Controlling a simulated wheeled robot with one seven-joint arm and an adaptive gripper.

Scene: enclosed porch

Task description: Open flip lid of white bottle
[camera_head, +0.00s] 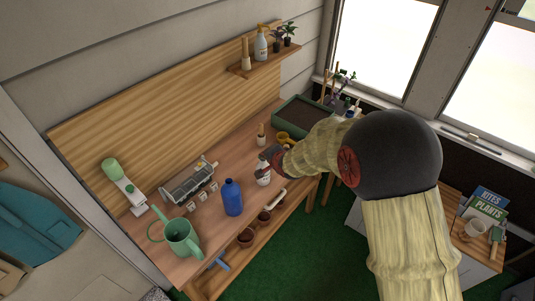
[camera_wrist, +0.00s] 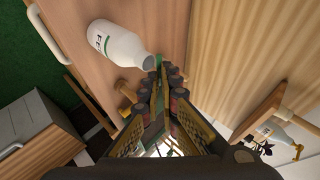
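The white bottle (camera_head: 263,179) stands on the wooden bench, partly covered by my gripper in the head view. In the wrist view the white bottle (camera_wrist: 117,40) shows dark lettering and a green stripe, with its narrow top toward my fingertips. A small green part (camera_wrist: 158,61), which looks like the lid, shows at the fingertips. My gripper (camera_wrist: 162,72) has its fingers drawn together, with nothing clearly held between them. It also shows in the head view (camera_head: 270,158), just above and beside the bottle top. Whether the fingertips touch the lid is hard to tell.
A blue bottle (camera_head: 232,198), a green watering can (camera_head: 182,238) and a grey wire-fronted box (camera_head: 190,183) stand left of the white bottle. A soil planter (camera_head: 303,116) lies behind. Terracotta pots (camera_head: 246,238) sit below the bench's front edge. A shelf (camera_head: 265,66) hangs above.

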